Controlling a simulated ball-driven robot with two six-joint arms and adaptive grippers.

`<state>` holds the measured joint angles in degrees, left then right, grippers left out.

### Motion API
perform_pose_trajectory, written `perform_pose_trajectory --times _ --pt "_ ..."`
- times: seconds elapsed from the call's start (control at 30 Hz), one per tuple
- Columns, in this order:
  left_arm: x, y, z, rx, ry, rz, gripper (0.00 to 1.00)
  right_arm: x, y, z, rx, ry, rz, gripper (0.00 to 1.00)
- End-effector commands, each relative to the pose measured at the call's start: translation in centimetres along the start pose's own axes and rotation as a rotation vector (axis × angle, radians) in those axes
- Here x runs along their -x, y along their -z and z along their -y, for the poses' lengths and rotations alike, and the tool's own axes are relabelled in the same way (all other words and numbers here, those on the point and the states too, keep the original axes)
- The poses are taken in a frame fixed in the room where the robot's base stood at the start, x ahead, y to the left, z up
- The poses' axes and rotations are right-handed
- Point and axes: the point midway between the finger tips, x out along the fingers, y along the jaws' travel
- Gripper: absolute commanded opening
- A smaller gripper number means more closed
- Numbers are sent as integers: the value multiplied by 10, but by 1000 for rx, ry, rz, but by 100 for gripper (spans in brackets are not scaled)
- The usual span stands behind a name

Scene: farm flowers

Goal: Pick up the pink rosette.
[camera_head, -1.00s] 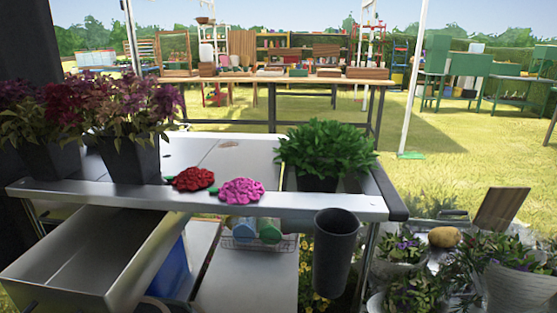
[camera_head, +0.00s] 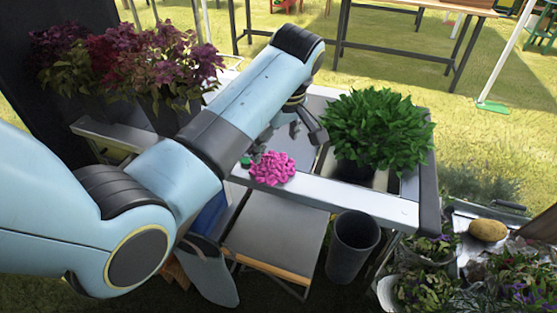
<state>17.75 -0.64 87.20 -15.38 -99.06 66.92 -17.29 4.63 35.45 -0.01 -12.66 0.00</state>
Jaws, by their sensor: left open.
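The pink rosette (camera_head: 272,168) lies near the front edge of the metal-topped bench (camera_head: 350,199), left of the leafy green plant. My left arm reaches in from the left and across the bench. Its gripper (camera_head: 309,138) is open, just behind and to the right of the rosette, above the bench top and apart from the flower. The gripper is partly hidden by its own arm. The red rosette is hidden behind my arm. My right gripper is not in view.
A green leafy plant (camera_head: 376,128) stands close to the right of the gripper. Potted purple-red plants (camera_head: 150,62) stand at the back left. Potted plants and a yellowish round object (camera_head: 487,231) are at the lower right.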

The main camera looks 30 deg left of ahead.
Motion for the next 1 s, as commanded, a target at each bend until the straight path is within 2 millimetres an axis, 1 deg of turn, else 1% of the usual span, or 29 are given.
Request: perform_pose_trajectory --times 0.03,0.1,0.27,0.5,0.6,0.8,0.83,0.87,1.0 --pt "-8 0 0 -1 1 0 84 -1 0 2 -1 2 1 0" --pt "-16 0 0 -1 1 0 84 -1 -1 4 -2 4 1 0" --pt "-28 0 -1 -2 0 -1 84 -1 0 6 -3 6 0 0" --pt "-65 -3 -4 -3 -1 0 84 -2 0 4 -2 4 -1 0" --pt "-71 -4 -4 -3 -2 0 84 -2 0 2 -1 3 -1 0" --pt "-72 -3 -4 -3 -3 0 84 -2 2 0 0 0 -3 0" --pt "-72 -3 -4 -3 -3 0 83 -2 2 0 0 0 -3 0" --pt "-72 -3 -4 -3 -3 0 79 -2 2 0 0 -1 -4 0" --pt "-72 -3 -4 -3 -3 0 61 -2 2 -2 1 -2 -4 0"
